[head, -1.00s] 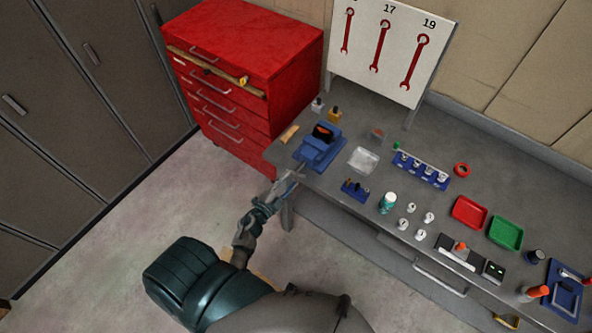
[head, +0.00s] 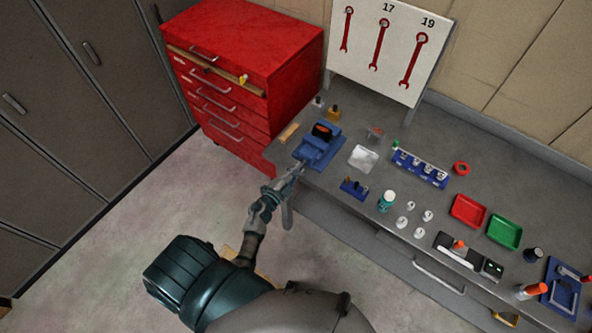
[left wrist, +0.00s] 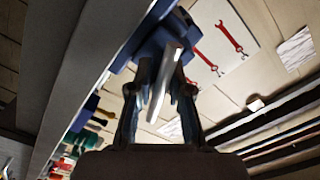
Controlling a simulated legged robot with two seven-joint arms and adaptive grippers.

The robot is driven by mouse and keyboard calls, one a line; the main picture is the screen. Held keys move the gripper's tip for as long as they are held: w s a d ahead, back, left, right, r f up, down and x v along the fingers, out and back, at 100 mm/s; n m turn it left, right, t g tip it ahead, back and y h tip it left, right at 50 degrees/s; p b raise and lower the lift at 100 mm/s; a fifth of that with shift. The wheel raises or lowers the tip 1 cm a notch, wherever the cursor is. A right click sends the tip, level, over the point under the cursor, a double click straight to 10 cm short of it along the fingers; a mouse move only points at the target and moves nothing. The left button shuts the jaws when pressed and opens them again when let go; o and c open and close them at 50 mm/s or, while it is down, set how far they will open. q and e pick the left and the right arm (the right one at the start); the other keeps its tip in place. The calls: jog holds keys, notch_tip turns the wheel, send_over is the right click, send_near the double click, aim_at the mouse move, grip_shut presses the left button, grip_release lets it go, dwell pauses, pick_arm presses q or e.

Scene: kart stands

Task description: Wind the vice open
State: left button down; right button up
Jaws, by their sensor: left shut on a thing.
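The blue vice (head: 318,152) is fixed at the near left corner of the workbench, with an orange piece (head: 322,130) at its dark jaws. My left gripper (head: 293,178) is at the vice's front, below the bench edge. In the left wrist view, the vice (left wrist: 150,45) is just beyond my left gripper (left wrist: 161,92). A pale metal handle bar (left wrist: 164,82) lies between its fingers, and the gripper is shut on it. The gripper partly hides the handle and screw in the head view. My right gripper is not in view.
A red drawer cabinet (head: 240,60) stands left of the workbench (head: 330,190). A blue block with dark pegs (head: 355,188) and a clear tray (head: 363,158) are right of the vice. The floor (head: 130,225) left of my arm is clear.

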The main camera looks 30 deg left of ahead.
pick_arm(q)
jog(key=m+b, duration=0.1)
jog(key=m, duration=0.3)
jog(key=shift+f, duration=0.15)
jog(key=shift+s+m, duration=0.1)
jog(key=shift+m, duration=0.7)
jog(key=c, duration=1.1)
grip_release()
jog(key=s, duration=1.2)
jog(key=shift+a, duration=0.4)
